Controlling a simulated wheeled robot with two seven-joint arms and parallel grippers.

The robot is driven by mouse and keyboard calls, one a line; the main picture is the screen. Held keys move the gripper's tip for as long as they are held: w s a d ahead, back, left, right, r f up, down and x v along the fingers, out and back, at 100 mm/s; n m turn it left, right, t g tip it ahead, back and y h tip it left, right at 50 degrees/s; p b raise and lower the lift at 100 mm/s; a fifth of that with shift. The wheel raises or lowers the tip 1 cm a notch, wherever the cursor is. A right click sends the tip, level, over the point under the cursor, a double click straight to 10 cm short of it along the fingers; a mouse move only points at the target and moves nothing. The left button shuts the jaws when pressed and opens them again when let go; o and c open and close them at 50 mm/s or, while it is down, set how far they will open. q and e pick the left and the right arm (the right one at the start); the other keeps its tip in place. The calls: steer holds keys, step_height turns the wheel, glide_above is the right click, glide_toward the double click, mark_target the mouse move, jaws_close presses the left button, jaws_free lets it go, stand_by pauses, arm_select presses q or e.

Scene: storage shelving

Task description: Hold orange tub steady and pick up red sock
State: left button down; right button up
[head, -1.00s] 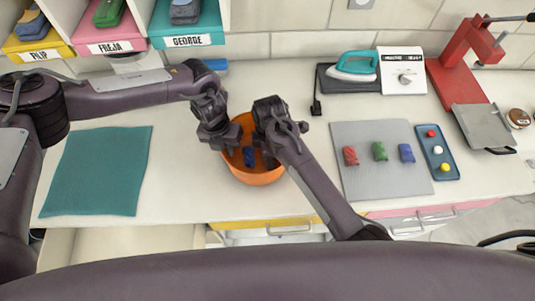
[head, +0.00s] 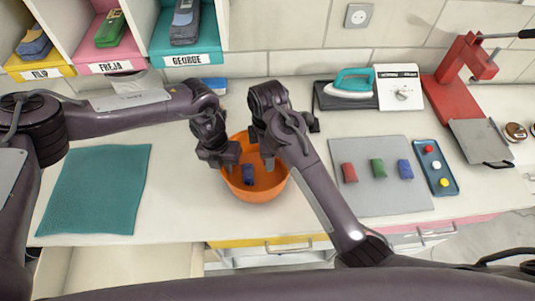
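The orange tub (head: 258,192) stands on the white counter with a dark blue bundle (head: 248,174) inside. My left gripper (head: 231,164) is at the tub's left rim; whether its fingers pinch the rim is too small to tell. My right gripper (head: 268,160) points down over the back right part of the tub and hides some of the inside. Its finger opening is not clear. I see no red sock in the visible part of the tub. A red bundle (head: 349,173), perhaps a rolled sock, lies on the grey mat (head: 385,203) at right.
Green (head: 378,168) and blue (head: 405,169) bundles lie beside the red one. A blue tray (head: 435,181) holds coloured balls. A teal cloth (head: 95,190) lies left. An iron (head: 352,83) and red press (head: 462,80) stand behind. Labelled cubbies (head: 190,58) hold socks.

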arm_select(q)
steer(key=c, duration=1.6)
jaws_free()
steer(key=shift+o, duration=0.2)
steer(key=shift+r, duration=0.1)
step_height(320, 180, up, 12)
steer(key=a, duration=0.1)
steer(key=shift+w, duration=0.2)
